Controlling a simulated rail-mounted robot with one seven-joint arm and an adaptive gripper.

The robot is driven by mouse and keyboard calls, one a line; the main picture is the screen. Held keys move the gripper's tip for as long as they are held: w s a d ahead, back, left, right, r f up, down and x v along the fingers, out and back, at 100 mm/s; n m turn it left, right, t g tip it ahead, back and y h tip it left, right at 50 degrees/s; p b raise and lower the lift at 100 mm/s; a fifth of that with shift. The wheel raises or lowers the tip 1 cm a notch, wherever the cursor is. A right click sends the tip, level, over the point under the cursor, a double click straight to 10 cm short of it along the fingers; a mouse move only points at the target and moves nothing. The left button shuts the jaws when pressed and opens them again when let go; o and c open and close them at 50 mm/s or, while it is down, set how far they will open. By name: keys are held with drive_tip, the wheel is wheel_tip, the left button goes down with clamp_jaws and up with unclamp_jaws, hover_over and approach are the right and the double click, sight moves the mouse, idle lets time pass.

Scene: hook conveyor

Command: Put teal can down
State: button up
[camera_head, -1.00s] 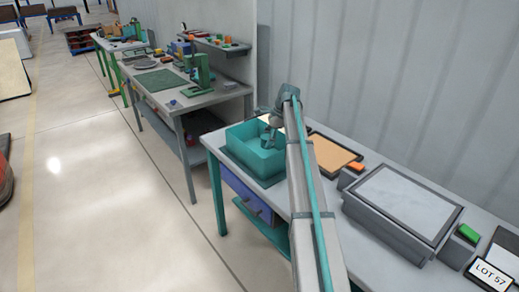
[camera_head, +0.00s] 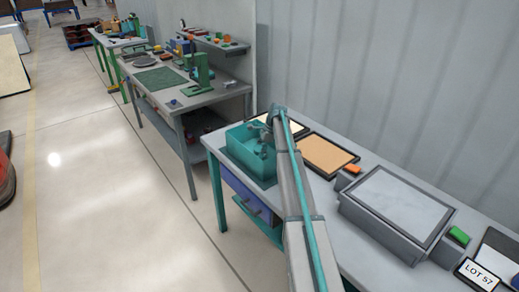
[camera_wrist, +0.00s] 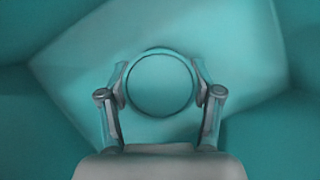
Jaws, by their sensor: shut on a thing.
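The teal can (camera_wrist: 160,84) shows end-on in the wrist view as a round teal top. My gripper (camera_wrist: 161,88) is shut on it, with one finger on each side. Behind the can, the wrist view shows the teal floor and walls of a bin. In the head view the teal bin (camera_head: 238,150) stands at the left end of the near workbench, and my gripper (camera_head: 262,134) is over or in it. I cannot tell whether the can touches the bin floor. In the head view my arm hides the can and the right part of the bin.
On the near bench (camera_head: 306,188), a tan framed panel (camera_head: 326,155) lies to the right of the bin.

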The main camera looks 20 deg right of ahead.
drive_tip(key=shift+f, duration=0.15)
drive_tip(key=o, duration=1.4)
drive_tip(key=b+v, duration=0.4)
drive_tip(key=v, duration=0.8)
drive_tip(key=shift+r, duration=0.2)
